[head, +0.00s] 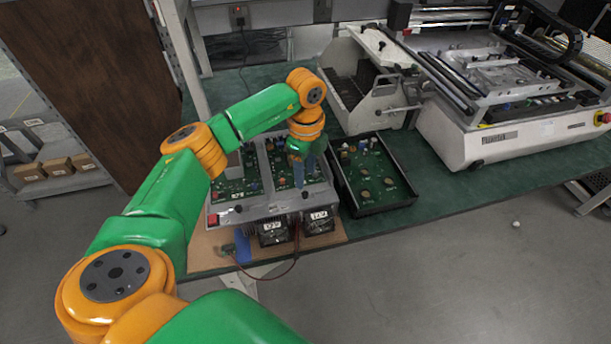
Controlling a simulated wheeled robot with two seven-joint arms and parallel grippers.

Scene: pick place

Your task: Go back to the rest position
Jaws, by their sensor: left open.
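My left arm, green and orange, reaches in from the lower left. Its gripper (304,172) points down over the right-hand board of a grey test fixture (255,208). The two bluish fingers are apart with nothing seen between them. The fixture carries two green circuit boards, the left one (232,186) partly hidden by my arm. I cannot tell whether the fingertips touch the right board.
A black open tray (376,208) with a green board stands close right of the fixture. Behind it are a grey rack-like device (352,98) and a large white machine (520,140). The fixture sits on a brown board (205,255) at the table's front edge. Green tabletop (455,190) is bare at right.

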